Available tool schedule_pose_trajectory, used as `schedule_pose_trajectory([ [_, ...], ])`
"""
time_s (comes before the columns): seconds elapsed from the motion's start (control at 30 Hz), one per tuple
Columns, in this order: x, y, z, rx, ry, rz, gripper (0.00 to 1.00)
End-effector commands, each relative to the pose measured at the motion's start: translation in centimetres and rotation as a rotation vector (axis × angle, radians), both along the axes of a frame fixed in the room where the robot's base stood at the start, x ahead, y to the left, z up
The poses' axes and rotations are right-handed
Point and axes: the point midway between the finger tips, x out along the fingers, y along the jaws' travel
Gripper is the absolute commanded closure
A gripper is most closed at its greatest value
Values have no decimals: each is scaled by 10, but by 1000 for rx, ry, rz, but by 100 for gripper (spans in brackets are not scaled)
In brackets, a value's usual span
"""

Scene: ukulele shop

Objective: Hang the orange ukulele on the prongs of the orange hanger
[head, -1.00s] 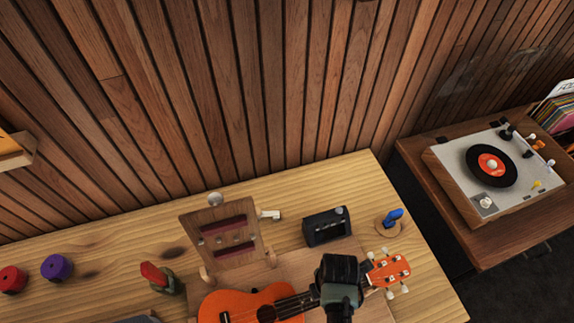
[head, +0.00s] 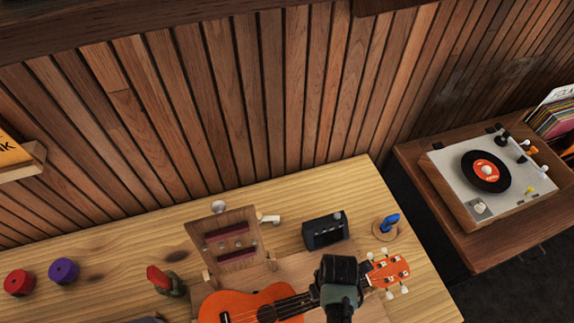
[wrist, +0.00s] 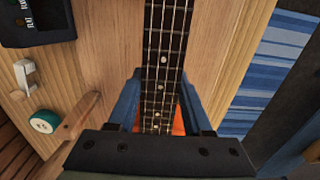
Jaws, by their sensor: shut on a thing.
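The orange ukulele (head: 238,305) lies across the workbench in the head view, its headstock (head: 390,270) to the right. Its lower edge is cut off by the frame. My gripper (head: 340,288) is over the neck. In the wrist view the blue fingers of my gripper (wrist: 158,104) are on both sides of the dark fretboard (wrist: 164,62), shut on the neck. A bit of orange body shows below the fingers. Whether the ukulele touches the bench is hard to tell. I cannot see an orange hanger or its prongs in these frames.
A wooden stand (head: 232,240) with dark red pads is behind the ukulele. A black box (head: 325,231), a blue-topped item (head: 389,224), a red-tipped item (head: 160,278) and red (head: 18,282) and purple (head: 64,271) knobs are on the bench. A turntable (head: 455,175) is at right.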

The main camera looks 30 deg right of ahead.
Motion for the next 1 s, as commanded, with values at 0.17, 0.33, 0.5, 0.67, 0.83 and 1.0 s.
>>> schedule_pose_trajectory([
  [0.17, 1, 0, 2, 0, -2, 0, 100],
  [0.33, 1, 0, 2, 0, -2, 0, 100],
  [0.5, 1, 0, 7, 0, -2, 0, 100],
  [0.67, 1, 0, 15, 0, -2, 0, 100],
  [0.83, 1, 0, 23, 0, -2, 0, 100],
  [1.0, 1, 0, 31, 0, -2, 0, 100],
])
